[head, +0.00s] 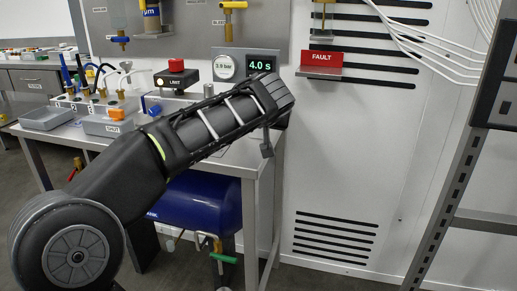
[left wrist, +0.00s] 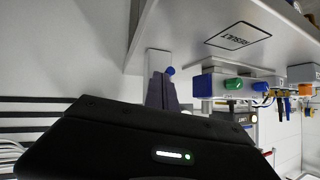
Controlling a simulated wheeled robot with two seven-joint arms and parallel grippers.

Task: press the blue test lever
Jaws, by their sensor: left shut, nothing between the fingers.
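In the left wrist view my left gripper (left wrist: 166,78) points ahead with its dark fingers together and nothing between them. A small blue tip (left wrist: 170,71) shows just past the fingertips, against a pale block (left wrist: 157,60). It may be the blue test lever; its shape is mostly hidden, and I cannot tell whether the fingers touch it. In the head view my left arm reaches across the workbench (head: 225,165) toward the display box, and its gripper is not clearly seen. My right gripper is in neither view.
A gauge and timer box (head: 225,67) stands behind my arm, beside a red button box (head: 176,76). A red FAULT sign (head: 321,59) is on the wall. A blue tank (head: 200,200) sits under the bench. A rack post (head: 440,190) stands at right.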

